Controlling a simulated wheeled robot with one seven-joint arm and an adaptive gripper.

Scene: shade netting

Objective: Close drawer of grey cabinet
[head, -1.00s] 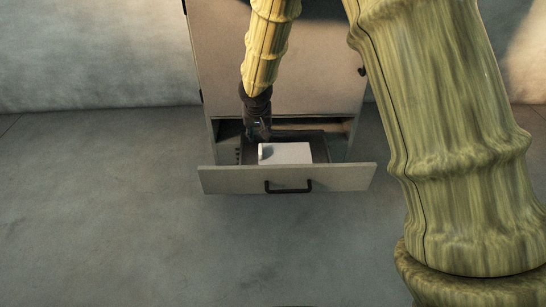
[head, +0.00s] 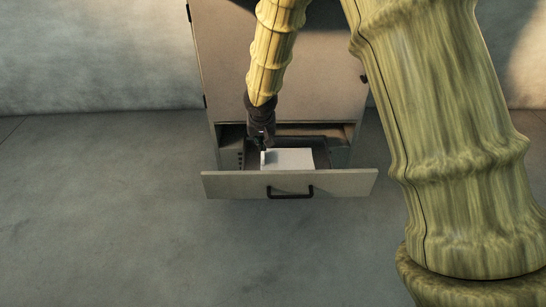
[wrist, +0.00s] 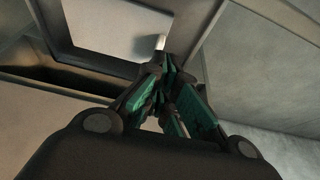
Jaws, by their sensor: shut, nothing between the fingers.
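The grey cabinet (head: 275,70) stands against the wall, and its bottom drawer (head: 225,186) is pulled out. The drawer front has a dark handle (head: 290,193). A white box-like object (head: 290,158) lies inside the drawer; it also shows in the wrist view (wrist: 110,25). My gripper (head: 263,147) is over the drawer's open inside, behind the front panel and at the left end of the white object. In the wrist view my gripper (wrist: 168,75) has its fingers together, with nothing held. I cannot tell whether it touches the white object.
The cabinet's door above the drawer is shut, with a small dark knob (head: 364,79) at its right edge. The grey floor (head: 130,220) is clear to the left and in front. My own arm fills the right side of the head view.

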